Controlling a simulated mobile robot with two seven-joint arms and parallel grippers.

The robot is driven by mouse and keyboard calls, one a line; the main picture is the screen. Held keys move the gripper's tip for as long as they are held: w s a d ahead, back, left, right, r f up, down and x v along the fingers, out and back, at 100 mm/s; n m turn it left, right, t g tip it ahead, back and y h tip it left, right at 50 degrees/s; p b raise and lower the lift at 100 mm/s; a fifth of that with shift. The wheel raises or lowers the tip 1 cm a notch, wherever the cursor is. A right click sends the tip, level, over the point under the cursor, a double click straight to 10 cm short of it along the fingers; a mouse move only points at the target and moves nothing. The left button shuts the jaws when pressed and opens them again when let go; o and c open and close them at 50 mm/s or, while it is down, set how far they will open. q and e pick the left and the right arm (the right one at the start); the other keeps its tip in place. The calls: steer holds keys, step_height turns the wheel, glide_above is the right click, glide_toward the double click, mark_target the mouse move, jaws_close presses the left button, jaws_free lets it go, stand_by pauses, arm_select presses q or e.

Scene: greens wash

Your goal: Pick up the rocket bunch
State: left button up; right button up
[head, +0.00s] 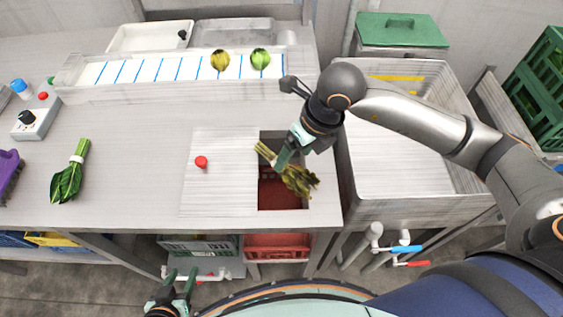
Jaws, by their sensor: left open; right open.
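A dark green leafy bunch with a white band (68,178) lies at the left of the steel counter, its stems pointing away from me. A second, yellowish-green bunch (298,179) is at the square opening in the counter, its stems beside my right gripper. I cannot tell for certain which bunch is rocket. My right gripper (284,158) is open over the opening; its fingers partly cover that bunch, and whether they touch it is unclear. My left gripper (181,279) is open and empty, low in front of the counter, far from both bunches.
A red crate (277,246) stands below the opening. A red knob (201,162) is left of it. Behind is a blue-marked trough (150,71) with a yellow and a green round vegetable. A sink (409,150) is at right. The counter between the left bunch and knob is clear.

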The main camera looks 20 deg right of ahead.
mark_target(289, 167)
steer(key=shift+p+x, duration=0.45)
steer(key=shift+x, duration=2.6)
steer(key=shift+s+d, duration=0.1)
steer(key=shift+d, duration=0.05)
jaws_close()
